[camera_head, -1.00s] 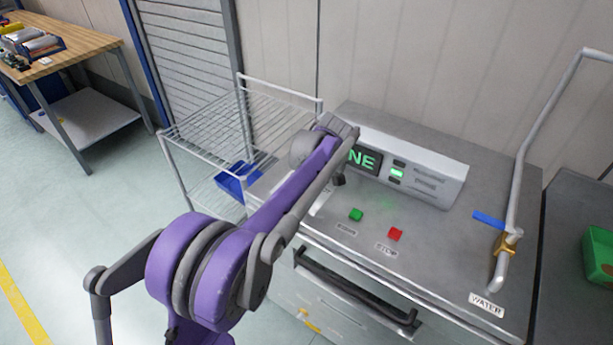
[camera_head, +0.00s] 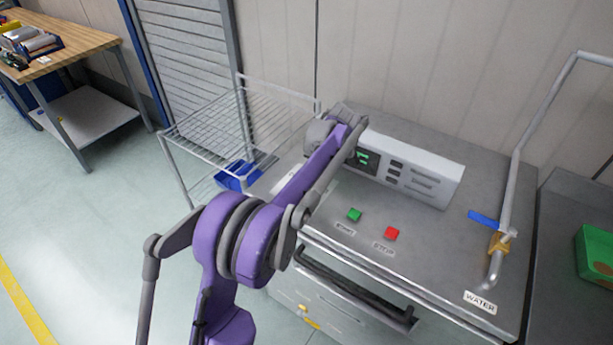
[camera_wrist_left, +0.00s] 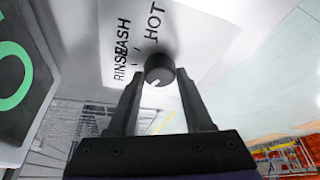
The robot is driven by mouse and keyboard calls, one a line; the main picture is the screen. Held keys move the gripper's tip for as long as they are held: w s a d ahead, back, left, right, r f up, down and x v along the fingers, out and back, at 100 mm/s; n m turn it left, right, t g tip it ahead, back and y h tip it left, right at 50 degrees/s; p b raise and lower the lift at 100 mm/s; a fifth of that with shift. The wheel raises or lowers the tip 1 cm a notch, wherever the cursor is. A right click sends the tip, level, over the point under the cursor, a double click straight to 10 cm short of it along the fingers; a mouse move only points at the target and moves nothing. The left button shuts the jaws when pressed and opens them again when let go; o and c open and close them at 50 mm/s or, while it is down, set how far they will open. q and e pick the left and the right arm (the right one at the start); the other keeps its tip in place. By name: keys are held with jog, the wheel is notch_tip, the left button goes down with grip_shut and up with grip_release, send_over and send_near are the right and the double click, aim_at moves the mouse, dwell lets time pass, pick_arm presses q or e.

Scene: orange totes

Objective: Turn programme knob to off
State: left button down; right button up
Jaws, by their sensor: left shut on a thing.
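The programme knob (camera_wrist_left: 160,68) is a dark round knob with a white pointer mark on a white panel, beside printed labels RINSE, WASH and HOT. The mark faces the lower edge of the left wrist view. My left gripper (camera_wrist_left: 158,84) is shut on the knob, one finger on each side. In the head view my left arm hides the knob and fingertips. The control box (camera_head: 425,170) has a dark display (camera_head: 364,158) showing a green F, its left part hidden. In the wrist view the display (camera_wrist_left: 18,85) shows a large round green character. My right gripper is not in view.
A green button (camera_head: 354,214) and a red button (camera_head: 391,233) sit on the machine's grey top. A water pipe (camera_head: 515,170) with a blue lever (camera_head: 485,219) rises at the right. A wire cart (camera_head: 235,120) stands at the left behind my arm.

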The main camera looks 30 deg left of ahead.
pick_arm(q)
jog(key=shift+f, duration=0.1)
dwell(0.4)
jog(key=shift+c, duration=1.5)
grip_release()
jog(key=v, duration=1.1)
jog(key=shift+p, duration=0.45)
